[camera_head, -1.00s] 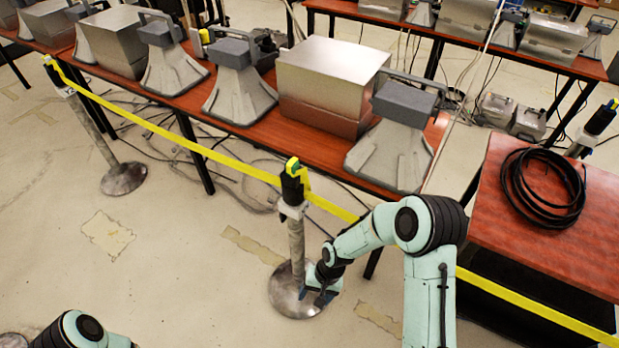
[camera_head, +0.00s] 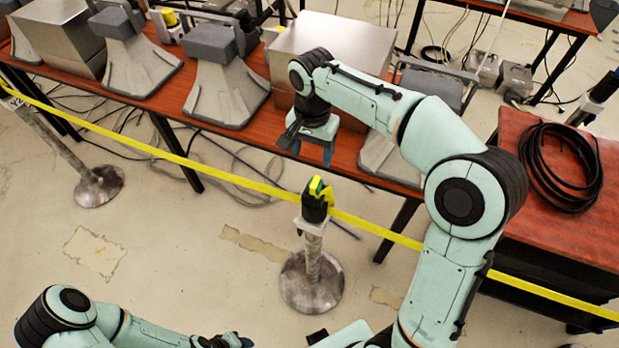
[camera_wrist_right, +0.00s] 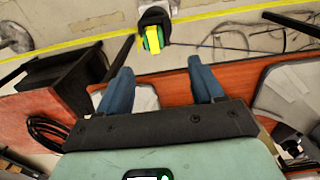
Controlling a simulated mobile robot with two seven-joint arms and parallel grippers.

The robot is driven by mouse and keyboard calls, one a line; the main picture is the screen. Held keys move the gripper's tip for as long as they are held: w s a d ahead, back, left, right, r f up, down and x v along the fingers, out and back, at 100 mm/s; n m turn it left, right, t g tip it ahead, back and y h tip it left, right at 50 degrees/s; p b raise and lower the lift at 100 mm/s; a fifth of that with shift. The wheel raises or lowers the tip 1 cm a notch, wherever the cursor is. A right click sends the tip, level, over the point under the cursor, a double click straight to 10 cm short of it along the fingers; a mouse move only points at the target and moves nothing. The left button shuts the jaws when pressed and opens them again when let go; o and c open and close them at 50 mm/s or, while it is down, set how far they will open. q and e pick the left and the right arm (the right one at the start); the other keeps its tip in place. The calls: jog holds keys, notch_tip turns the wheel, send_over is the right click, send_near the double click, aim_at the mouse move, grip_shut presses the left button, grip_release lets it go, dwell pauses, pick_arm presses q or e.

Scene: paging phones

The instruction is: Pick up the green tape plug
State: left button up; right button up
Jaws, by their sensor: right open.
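The green tape plug (camera_head: 316,186) sits with yellow tape on the black top of the middle stanchion post (camera_head: 313,240). In the right wrist view the plug (camera_wrist_right: 147,41) is near the top centre, beyond the two fingertips. My right gripper (camera_head: 311,150) points down, above and behind the post in the head view, apart from the plug. Its blue fingers are spread with nothing between them, as the right wrist view (camera_wrist_right: 160,78) shows. My left gripper (camera_head: 228,341) is low at the bottom edge, small and partly cut off.
Yellow tape (camera_head: 215,173) runs from the post to both sides. Behind it a red-brown table (camera_head: 255,128) carries grey wedge-shaped phones (camera_head: 228,90) and metal boxes (camera_head: 318,48). A black cable coil (camera_head: 562,165) lies on the right table. The floor before the post is open.

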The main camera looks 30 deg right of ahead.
send_over(315, 182)
jog(key=f, duration=0.6)
jog(key=shift+a+f+b, duration=0.15)
jog(key=shift+a+b, duration=0.05)
jog(key=shift+b, duration=0.2)
jog(key=shift+w+f, duration=0.1)
jog(key=shift+f, duration=0.45)
jog(key=f, duration=0.4)
jog(key=shift+d+f, duration=0.2)
jog(key=shift+f, duration=0.2)
jog(key=c, duration=1.1)
